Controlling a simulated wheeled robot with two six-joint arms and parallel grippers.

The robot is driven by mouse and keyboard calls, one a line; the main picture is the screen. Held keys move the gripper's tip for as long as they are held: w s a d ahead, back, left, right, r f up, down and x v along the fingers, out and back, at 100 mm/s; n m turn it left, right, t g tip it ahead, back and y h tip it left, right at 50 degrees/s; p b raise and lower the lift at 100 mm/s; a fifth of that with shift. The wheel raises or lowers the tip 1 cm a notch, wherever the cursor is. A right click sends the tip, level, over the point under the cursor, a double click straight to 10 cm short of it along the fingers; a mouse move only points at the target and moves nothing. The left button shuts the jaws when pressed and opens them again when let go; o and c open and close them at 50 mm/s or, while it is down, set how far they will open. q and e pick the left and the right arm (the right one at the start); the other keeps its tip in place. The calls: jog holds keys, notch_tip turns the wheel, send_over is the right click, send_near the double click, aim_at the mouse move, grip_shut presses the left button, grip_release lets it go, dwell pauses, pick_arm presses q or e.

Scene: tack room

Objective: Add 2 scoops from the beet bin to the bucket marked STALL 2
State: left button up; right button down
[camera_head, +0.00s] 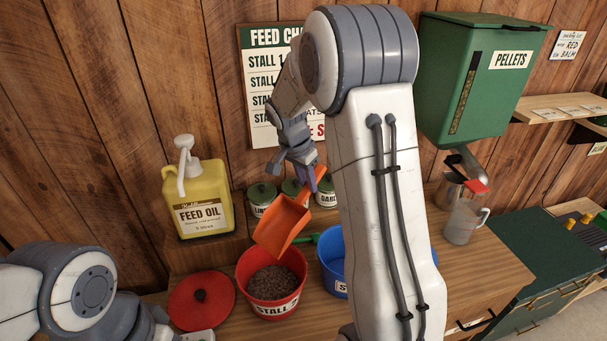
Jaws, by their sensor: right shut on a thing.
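My right gripper (307,177) is shut on the handle of an orange scoop (281,226). The scoop hangs tilted, its mouth low and to the left, above the back of a red bucket (271,310). The scoop looks empty. I cannot make out a beet bin. My left arm shows at lower left; its gripper is out of view.
A red lid (201,300) lies left of the red bucket. A yellow feed oil jug (199,205) and small lidded jars (262,195) stand behind. A green pellets dispenser (482,85) hangs at right, above a metal container and clear jug (463,222). A feed chart (257,95) hangs behind.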

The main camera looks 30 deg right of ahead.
aim_at(318, 171)
jog(key=shift+w+d+f+g+y+p, duration=0.2)
jog(key=shift+d+y+p, duration=0.45)
jog(key=shift+p, duration=0.85)
jog(key=shift+w+d+f+g+y+p, duration=0.2)
jog(key=shift+d+y+p, duration=0.4)
jog(key=shift+p, duration=0.9)
jog(key=shift+w+d+f+p, duration=0.15)
jog(key=shift+d+f+p, duration=0.05)
jog(key=shift+d+p, duration=0.4)
jog(key=shift+d+f+y+p, duration=0.2)
jog(key=shift+y+p, duration=0.15)
jog(key=shift+y, duration=0.1)
jog(key=shift+w, duration=0.1)
notch_tip(318, 171, up, 3)
jog(key=shift+r+p, duration=0.1)
jog(key=shift+p, duration=1.05)
jog(key=shift+r+b, duration=0.35)
jog(key=shift+r, duration=1.55)
